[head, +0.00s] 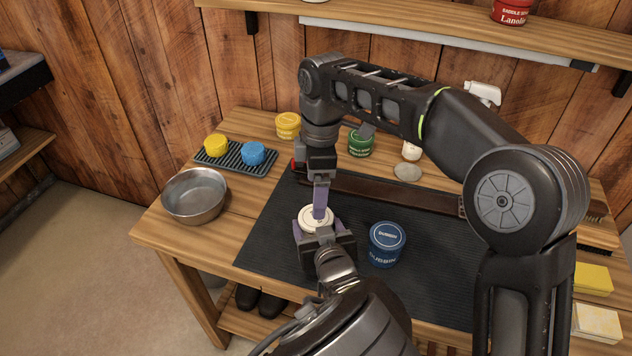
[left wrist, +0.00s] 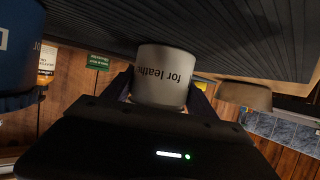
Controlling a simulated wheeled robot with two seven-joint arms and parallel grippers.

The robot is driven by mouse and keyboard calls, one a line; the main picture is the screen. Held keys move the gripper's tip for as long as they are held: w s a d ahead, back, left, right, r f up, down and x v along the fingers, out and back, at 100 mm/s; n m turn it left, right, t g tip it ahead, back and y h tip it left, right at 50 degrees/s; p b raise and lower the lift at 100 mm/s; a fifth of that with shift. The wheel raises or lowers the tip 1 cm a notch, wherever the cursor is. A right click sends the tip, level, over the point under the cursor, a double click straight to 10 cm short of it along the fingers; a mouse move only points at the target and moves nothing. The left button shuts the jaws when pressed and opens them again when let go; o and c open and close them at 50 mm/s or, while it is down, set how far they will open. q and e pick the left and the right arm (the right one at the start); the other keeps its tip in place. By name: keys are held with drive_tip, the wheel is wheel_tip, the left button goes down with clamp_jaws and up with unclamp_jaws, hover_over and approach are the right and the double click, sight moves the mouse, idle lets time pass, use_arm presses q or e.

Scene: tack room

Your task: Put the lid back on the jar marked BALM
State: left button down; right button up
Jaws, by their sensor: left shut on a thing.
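A white jar (head: 305,224) stands on the dark mat, between the fingers of my left gripper (head: 325,241), which is shut on it. In the left wrist view the white jar (left wrist: 162,75) appears upside down with part of the words "for leather"; the word BALM is not legible. A round white top (head: 309,213) shows at the jar's mouth; I cannot tell whether it is a seated lid. My right gripper (head: 320,205) points down onto it from above, its fingers seen nearly edge-on, so their opening is unclear.
A blue DUBBIN jar (head: 386,246) stands close right of the white jar. A metal bowl (head: 195,197) is at left. A ribbed rack (head: 231,167) holds yellow and blue pieces. Green (head: 361,148) and yellow (head: 288,124) jars stand behind. A grey disc (head: 407,172) lies right.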

sight(306, 234)
drive_tip(key=n, duration=0.2)
drive_tip(key=r+n, duration=0.1)
drive_tip(key=n, duration=0.2)
drive_tip(key=shift+s+a, duration=0.1)
drive_tip(key=shift+a, duration=0.05)
drive_tip(key=n, duration=1.2)
drive_tip(key=shift+s+r+n+h, duration=0.1)
drive_tip(key=shift+r+n+h, duration=0.2)
drive_tip(key=shift+n, duration=0.1)
drive_tip(key=shift+f, duration=4)
drive_tip(key=shift+c, duration=0.5)
drive_tip(key=c, duration=1.4)
drive_tip(key=o, duration=1.6)
drive_tip(key=shift+c, duration=0.2)
